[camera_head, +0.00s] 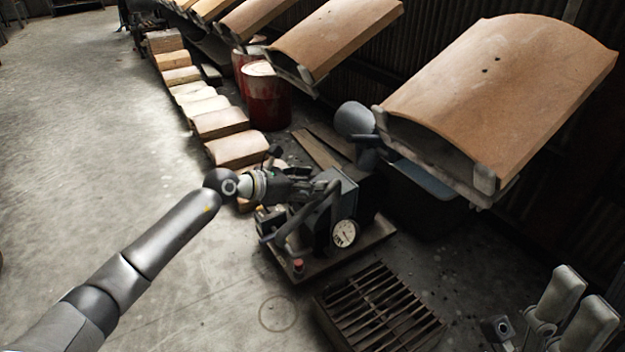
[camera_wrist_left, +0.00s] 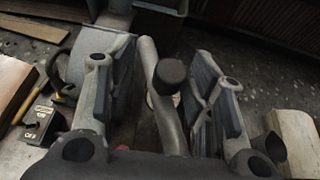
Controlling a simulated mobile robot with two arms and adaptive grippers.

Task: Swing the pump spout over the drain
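The pump (camera_head: 343,200), with a round white gauge (camera_head: 345,233), stands on a flat base in the middle of the head view. Its curved grey spout (camera_head: 303,218) bends down over the base's left side, not over the drain. The drain, a rusty slatted grate (camera_head: 380,312), lies in the floor in front of the pump. My left gripper (camera_head: 318,187) is at the pump's top. In the left wrist view the spout (camera_wrist_left: 164,110) runs between its open fingers (camera_wrist_left: 160,90), with a gap visible on the right. My right gripper (camera_head: 583,290) is open and empty at lower right.
A red drum (camera_head: 267,97) and a row of tiles (camera_head: 222,123) stand behind. A dark bin (camera_head: 425,190) is beside the pump. Open concrete floor lies on the left.

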